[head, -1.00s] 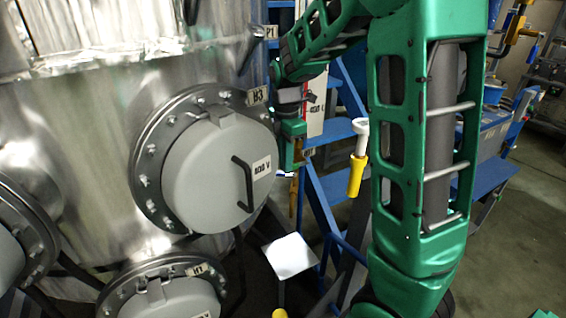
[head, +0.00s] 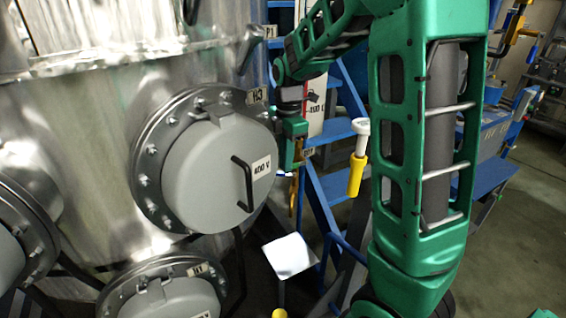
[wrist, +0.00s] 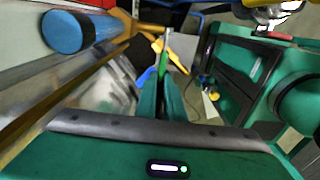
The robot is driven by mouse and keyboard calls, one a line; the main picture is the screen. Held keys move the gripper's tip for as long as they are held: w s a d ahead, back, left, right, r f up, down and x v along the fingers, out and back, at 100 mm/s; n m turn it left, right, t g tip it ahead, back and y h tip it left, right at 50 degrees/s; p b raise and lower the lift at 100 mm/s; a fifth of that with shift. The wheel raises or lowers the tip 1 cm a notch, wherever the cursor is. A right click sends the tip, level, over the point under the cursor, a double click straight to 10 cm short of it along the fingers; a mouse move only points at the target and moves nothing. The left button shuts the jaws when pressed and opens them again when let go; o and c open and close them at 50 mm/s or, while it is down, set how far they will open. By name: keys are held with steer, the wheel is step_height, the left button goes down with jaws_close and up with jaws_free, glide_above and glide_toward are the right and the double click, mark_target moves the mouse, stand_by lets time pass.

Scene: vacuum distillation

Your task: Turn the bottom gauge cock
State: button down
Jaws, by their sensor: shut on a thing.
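My gripper (head: 293,160) is beside the right side of the steel vessel, at the end of my green arm. In the wrist view my gripper (wrist: 163,82) has its two green fingers close together, pointing away from the camera. They are shut on a thin piece at their tips, which I take to be the bottom gauge cock (wrist: 163,55). Most of it is hidden by the fingers. In the head view the cock is too small and covered to make out.
The steel vessel (head: 100,120) with round grey covers (head: 215,165) fills the left. Blue steps (head: 335,185) stand behind my gripper. In the wrist view a blue cylinder (wrist: 70,32) is close at upper left.

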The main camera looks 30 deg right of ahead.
steer(key=shift+w+d+r+y, duration=0.15)
steer(key=shift+w+r+y, duration=0.05)
steer(key=shift+r+y, duration=0.35)
steer(key=c, duration=1.9)
jaws_free()
steer(key=shift+f, duration=0.1)
steer(key=shift+o, duration=0.2)
steer(key=shift+s, duration=0.1)
step_height(320, 180, up, 7)
steer(key=d, duration=0.1)
